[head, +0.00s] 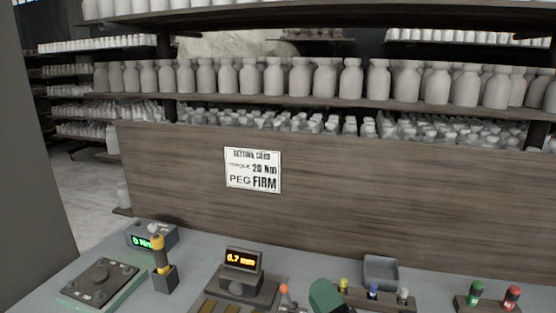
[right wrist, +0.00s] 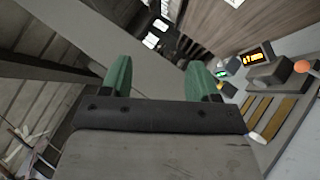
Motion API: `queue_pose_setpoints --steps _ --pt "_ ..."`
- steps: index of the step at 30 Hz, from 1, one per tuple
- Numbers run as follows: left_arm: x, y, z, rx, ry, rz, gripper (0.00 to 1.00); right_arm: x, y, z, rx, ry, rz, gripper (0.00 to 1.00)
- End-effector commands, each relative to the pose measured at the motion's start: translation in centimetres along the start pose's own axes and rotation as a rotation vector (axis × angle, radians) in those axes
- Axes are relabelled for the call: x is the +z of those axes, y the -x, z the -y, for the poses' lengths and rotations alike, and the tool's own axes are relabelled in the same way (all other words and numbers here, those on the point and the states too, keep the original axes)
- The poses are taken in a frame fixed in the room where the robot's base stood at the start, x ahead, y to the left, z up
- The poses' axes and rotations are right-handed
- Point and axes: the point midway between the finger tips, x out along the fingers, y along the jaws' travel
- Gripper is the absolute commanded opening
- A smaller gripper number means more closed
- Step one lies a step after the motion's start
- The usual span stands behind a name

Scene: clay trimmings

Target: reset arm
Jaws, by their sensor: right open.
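My right gripper's green fingers show in the right wrist view (right wrist: 160,78), spread apart with nothing between them. Part of that gripper, a green tip (head: 325,296), shows at the bottom edge of the head view, in front of the workbench (head: 205,255). My left gripper is in neither view. The rest of my right arm is cut off below the head view.
Bottle shelves stand behind.

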Motion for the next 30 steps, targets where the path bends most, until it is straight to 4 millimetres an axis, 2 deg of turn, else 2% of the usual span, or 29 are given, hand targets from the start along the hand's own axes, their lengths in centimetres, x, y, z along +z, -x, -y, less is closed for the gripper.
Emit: queue_pose_setpoints --steps 3,5,7,9,12,18,25,26,30 --pt "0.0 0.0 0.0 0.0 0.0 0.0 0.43 3.0 4.1 3.9 -0.239 -0.354 0.264 0.61" --pt "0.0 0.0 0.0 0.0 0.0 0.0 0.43 4.0 6.8 6.0 -0.36 -0.524 0.401 0.61" --pt "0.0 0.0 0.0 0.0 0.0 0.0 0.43 4.3 10.5 8.3 -0.503 -0.717 0.563 0.61" --pt "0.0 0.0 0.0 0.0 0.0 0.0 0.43 4.0 14.4 10.2 -0.643 -0.89 0.722 0.61" --pt "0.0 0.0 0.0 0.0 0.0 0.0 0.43 2.9 19.6 11.7 -0.814 -1.081 0.921 0.61" --pt "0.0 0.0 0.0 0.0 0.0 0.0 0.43 -0.1 27.3 12.0 -1.076 -1.315 1.222 0.61" --pt "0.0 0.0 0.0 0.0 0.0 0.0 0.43 -3.4 34.0 10.1 -1.326 -1.461 1.504 0.61" --pt "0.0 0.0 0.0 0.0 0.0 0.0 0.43 -3.7 34.4 10.6 -1.342 -1.466 1.521 0.61" --pt "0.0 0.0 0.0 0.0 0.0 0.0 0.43 -4.5 34.9 14.5 -1.35 -1.454 1.517 0.61"
